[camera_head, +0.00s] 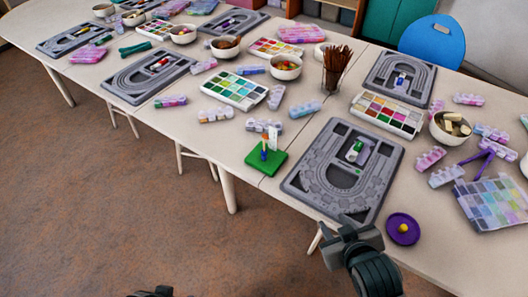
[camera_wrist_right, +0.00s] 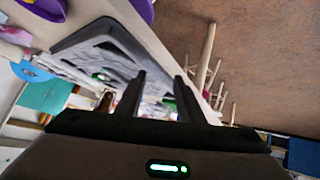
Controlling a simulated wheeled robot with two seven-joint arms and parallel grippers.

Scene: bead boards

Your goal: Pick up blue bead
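A small blue piece, which looks like the blue bead (camera_head: 264,154), is on an upright peg on the green square base (camera_head: 279,162) near the table's front edge in the head view. A yellow-orange piece (camera_head: 265,139) shows above it. My right gripper (camera_head: 338,230) is at the front edge of the near grey bead board (camera_head: 304,185), to the right of and apart from the green base. In the right wrist view its two fingers (camera_wrist_right: 160,77) stand apart with nothing held between them. Only a dark bit of my left arm shows at the bottom edge; its fingers are hidden.
A purple dish (camera_head: 402,237) with a yellow bead (camera_head: 403,228) lies right of my right gripper. Bead cases, a cup of brown sticks (camera_head: 335,70) and a bowl (camera_head: 449,127) crowd the table behind. The floor (camera_head: 110,190) in front is clear.

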